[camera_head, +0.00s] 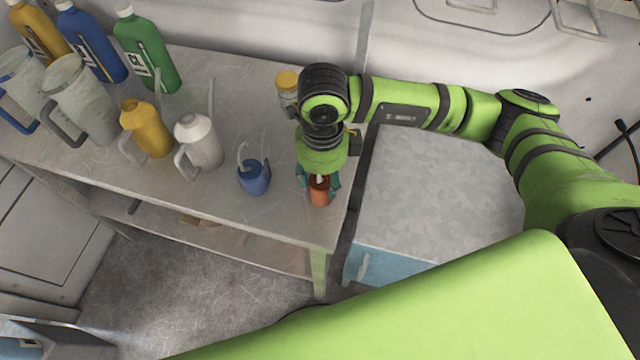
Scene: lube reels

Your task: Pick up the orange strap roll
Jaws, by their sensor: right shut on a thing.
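The orange strap roll (319,191) is at the right end of the grey workbench (225,215), near its front corner. My right gripper (318,184) points down over it and is shut on it, with a finger on each side. The upper part of the roll is partly hidden by the gripper. I cannot tell whether the roll touches the bench top or is slightly above it. My left gripper is not in view.
A white jug (198,142), a yellow jug (146,128), clear pitchers and several bottles stand further left. A yellow-lidded jar (287,88) is behind. A grey-topped cabinet (440,185) stands right of the bench.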

